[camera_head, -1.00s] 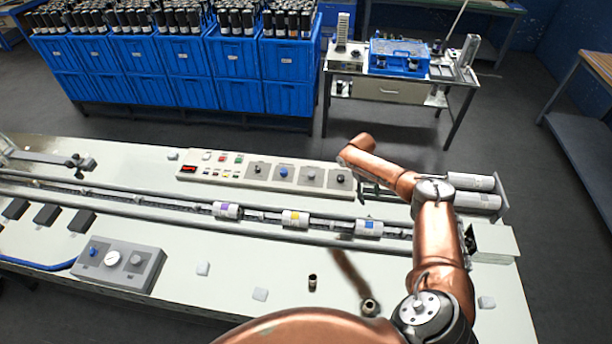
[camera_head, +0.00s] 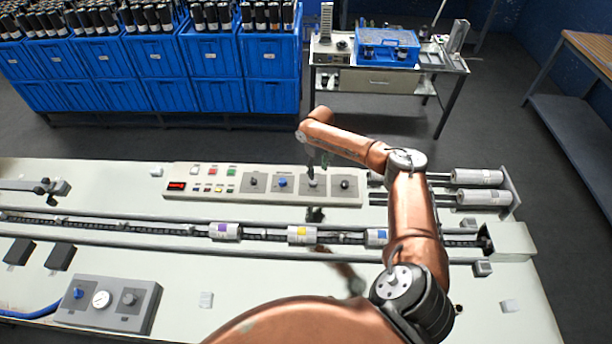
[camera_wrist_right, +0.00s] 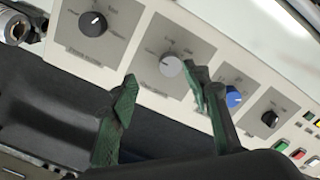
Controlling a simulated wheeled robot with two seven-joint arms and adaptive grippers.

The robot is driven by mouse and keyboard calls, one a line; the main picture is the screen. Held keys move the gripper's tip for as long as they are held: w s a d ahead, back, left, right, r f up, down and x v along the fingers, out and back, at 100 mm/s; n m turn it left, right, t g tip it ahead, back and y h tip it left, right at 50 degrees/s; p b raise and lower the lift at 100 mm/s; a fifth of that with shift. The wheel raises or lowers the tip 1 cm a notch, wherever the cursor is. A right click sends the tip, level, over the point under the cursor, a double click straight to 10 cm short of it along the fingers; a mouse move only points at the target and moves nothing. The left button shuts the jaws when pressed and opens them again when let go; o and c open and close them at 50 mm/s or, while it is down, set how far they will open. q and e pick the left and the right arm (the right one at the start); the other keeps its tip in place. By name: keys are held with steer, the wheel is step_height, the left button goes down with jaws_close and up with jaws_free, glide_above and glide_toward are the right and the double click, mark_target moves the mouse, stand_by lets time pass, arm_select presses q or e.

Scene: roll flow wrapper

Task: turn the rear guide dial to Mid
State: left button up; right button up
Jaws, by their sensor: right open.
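The control panel (camera_head: 210,194) carries a row of four dials. From the left in the head view they are a black dial (camera_head: 253,182), a blue dial (camera_head: 283,182), a grey dial (camera_head: 313,181) and another black dial (camera_head: 345,184). Their printed labels are too small to read, so I cannot tell which is the rear guide dial. My right gripper (camera_head: 316,162) is above the panel at the grey dial. In the right wrist view its green fingers (camera_wrist_right: 160,77) are open, with the grey dial (camera_wrist_right: 170,66) showing between their tips; contact is unclear. My left gripper is not in view.
A conveyor with wrapped rolls (camera_head: 301,234) runs in front of the panel. Metal rollers (camera_head: 478,177) stand right of the panel. Blue crates (camera_head: 219,95) and a side table (camera_head: 388,80) are behind.

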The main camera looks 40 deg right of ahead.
mark_target(313, 182)
steer(key=f, duration=0.2)
steer(key=a+f, duration=0.1)
steer(key=f, duration=0.1)
steer(key=w+f, duration=0.1)
steer(key=shift+w+a+f, duration=0.1)
steer(key=shift+a+f, duration=0.3)
steer(key=shift+d+f, duration=0.1)
steer(key=shift+f, duration=0.15)
steer(key=shift+s+f, duration=0.1)
steer(key=shift+s, duration=0.1)
steer(key=shift+w, duration=0.1)
steer(key=shift+c, duration=0.3)
steer(key=c, duration=1.1)
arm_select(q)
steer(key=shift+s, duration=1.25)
arm_select(e)
steer(key=shift+d, duration=0.1)
